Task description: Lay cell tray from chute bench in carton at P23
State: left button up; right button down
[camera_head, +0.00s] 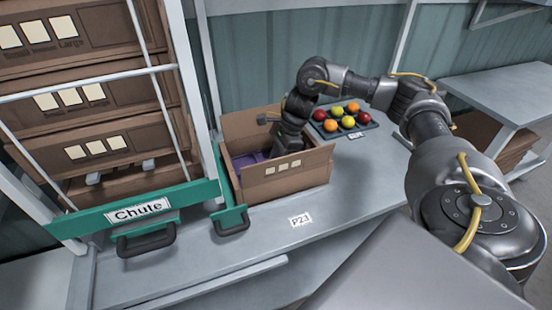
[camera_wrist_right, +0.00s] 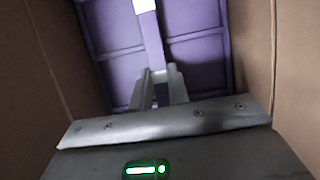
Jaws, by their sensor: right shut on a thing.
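The open brown carton (camera_head: 300,181) stands on the grey bench, behind the P23 label (camera_head: 300,220). The purple cell tray (camera_head: 249,159) shows inside the carton, mostly hidden by the carton's front wall and my right arm. In the right wrist view the tray (camera_wrist_right: 200,62) lies between the brown carton walls (camera_wrist_right: 296,80). My right gripper (camera_wrist_right: 158,90) reaches down into the carton and is shut on the tray's middle rib. Whether the tray rests on the carton floor I cannot tell. My left gripper is not in view.
The bench front near the label is clear.

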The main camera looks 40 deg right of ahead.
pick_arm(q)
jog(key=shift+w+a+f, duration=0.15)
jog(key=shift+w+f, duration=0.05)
pick_arm(e)
jog(key=shift+f, duration=0.25)
jog(key=shift+f+b, duration=0.15)
jog(key=shift+b, duration=0.15)
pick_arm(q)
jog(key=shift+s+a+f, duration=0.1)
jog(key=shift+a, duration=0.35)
pick_arm(e)
jog(key=c, duration=1.5)
grip_release()
jog(key=shift+o, duration=1.2)
jog(key=c, duration=0.3)
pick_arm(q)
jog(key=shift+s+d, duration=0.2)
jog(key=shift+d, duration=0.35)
